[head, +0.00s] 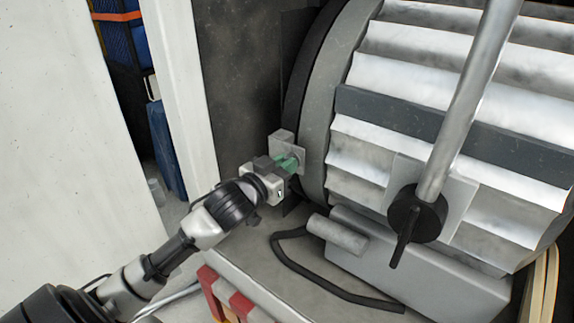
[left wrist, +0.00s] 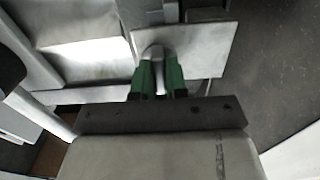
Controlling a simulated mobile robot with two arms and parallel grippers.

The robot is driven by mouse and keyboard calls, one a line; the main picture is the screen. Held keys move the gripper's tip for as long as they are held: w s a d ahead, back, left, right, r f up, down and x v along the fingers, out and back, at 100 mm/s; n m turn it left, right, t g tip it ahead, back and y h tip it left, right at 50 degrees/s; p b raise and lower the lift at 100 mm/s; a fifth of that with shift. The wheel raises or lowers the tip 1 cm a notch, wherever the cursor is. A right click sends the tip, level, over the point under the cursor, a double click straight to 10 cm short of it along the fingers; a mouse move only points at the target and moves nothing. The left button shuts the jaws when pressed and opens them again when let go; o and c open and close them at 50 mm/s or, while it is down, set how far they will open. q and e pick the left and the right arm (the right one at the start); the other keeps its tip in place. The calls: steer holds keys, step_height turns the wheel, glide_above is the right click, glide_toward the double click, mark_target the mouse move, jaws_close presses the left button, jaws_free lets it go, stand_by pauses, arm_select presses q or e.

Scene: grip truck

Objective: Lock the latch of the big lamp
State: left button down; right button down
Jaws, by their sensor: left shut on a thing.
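The big lamp (head: 395,109) is a large ribbed metal drum that fills the right of the head view. Its latch (head: 285,142) is a small grey metal piece at the drum's left rim. My left gripper (head: 288,163) reaches it from the lower left, its green fingertips at the latch. In the left wrist view, the green fingers (left wrist: 158,78) are closed around a small metal part of the latch, in front of a square metal plate (left wrist: 200,50). The fingers hide much of the held part. My right gripper is not in view.
A black cable (head: 318,281) lies on the grey base below. A white post (head: 180,80) and a blue object (head: 165,148) stand at the left.

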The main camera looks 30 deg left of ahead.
arm_select(q)
steer(key=shift+a+r, duration=0.2)
steer(key=shift+a, duration=0.05)
steer(key=c, duration=1.3)
jaws_free()
steer(key=shift+a, duration=0.15)
steer(key=shift+o, duration=0.7)
steer(key=shift+a+f, duration=0.15)
steer(key=shift+a, duration=0.1)
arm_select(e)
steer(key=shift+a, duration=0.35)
arm_select(q)
steer(key=shift+d, duration=0.3)
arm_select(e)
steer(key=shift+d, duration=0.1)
